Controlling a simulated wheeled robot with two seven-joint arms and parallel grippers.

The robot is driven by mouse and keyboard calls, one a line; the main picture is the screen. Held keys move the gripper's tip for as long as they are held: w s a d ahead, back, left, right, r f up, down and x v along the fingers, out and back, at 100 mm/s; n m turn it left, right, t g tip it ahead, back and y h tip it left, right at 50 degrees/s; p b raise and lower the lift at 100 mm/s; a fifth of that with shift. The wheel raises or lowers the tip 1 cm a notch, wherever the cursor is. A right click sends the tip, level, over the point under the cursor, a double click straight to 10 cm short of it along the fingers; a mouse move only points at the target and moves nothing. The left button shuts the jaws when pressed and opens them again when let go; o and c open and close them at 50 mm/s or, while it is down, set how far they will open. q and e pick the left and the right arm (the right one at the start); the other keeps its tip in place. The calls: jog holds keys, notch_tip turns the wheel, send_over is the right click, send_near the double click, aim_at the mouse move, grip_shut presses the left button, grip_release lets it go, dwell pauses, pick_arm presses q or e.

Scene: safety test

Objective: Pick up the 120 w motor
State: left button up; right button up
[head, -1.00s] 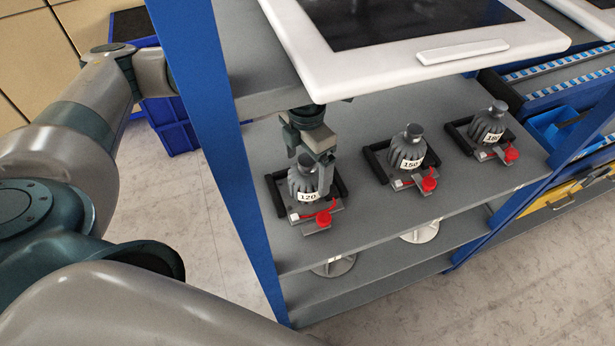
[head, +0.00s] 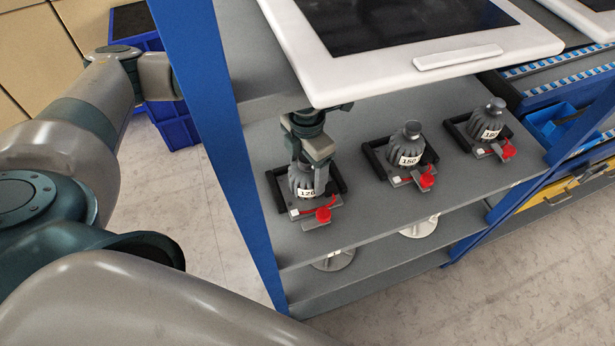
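The 120 w motor (head: 303,184) is a dark grey ribbed motor with a white "120" label. It sits upright in a black-handled holder (head: 279,186) at the left end of the grey shelf, with a red knob (head: 323,215) in front. My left gripper (head: 309,172) points down at the motor's top from above, with its fingers overlapping the motor's upper part. The top of the motor is hidden by the fingers, and I cannot tell whether they are closed on it. My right gripper is not in view.
The 150 motor (head: 408,152) and a third motor (head: 487,127) stand to the right on the same shelf (head: 385,215). A white-framed screen (head: 318,72) hangs close above. A blue rack post (head: 222,140) stands left of the gripper.

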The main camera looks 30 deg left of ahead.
pick_arm(q)
jog(key=shift+w, duration=0.1)
jog(key=c, duration=0.7)
jog(key=shift+r, duration=0.2)
